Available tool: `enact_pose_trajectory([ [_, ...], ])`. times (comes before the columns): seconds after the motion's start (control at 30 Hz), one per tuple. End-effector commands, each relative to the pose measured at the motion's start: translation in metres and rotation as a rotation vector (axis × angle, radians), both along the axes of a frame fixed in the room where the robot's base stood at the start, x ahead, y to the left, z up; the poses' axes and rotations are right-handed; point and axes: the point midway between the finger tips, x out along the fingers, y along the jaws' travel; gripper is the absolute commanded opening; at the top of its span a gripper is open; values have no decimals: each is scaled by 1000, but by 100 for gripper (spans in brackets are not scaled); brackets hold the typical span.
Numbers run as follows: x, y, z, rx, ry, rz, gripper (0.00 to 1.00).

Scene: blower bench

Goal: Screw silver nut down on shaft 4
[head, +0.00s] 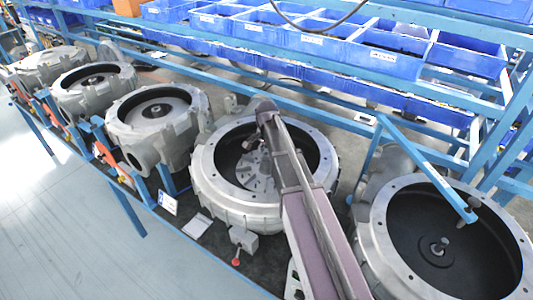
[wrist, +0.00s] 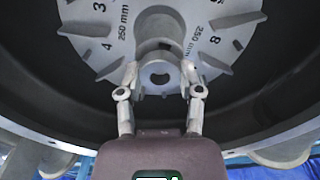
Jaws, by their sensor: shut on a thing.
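My gripper (wrist: 159,75) is inside a round grey blower housing (head: 225,200), over its impeller disc (wrist: 100,28) with printed numbers and "250 mm". In the wrist view its two fingers stand on either side of a small round silver-grey piece with a dark hole, which looks like the silver nut (wrist: 160,86). The fingers are closed on it. It sits in line with the disc's centre; the shaft under it is hidden, so I cannot tell how far down it sits. In the head view my arm covers part of the housing, and the nut cannot be made out.
Several similar housings stand in a row on the bench; one (head: 375,225) is close on the right, another (head: 118,122) on the left. Blue bins (head: 385,62) and a blue rail (head: 425,165) lie behind and to the right. The housing's dark wall (wrist: 50,95) surrounds my gripper.

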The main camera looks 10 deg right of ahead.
Motion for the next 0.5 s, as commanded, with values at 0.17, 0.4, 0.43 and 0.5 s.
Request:
enact_pose_trajectory([
  [0.17, 0, 0, 0, 0, 0, -133, 0],
  [0.4, 0, 0, 0, -1, 0, -324, 0],
  [0.43, 0, 0, 0, -1, 0, -348, 0],
  [0.5, 0, 0, 0, -1, 0, -403, 0],
])
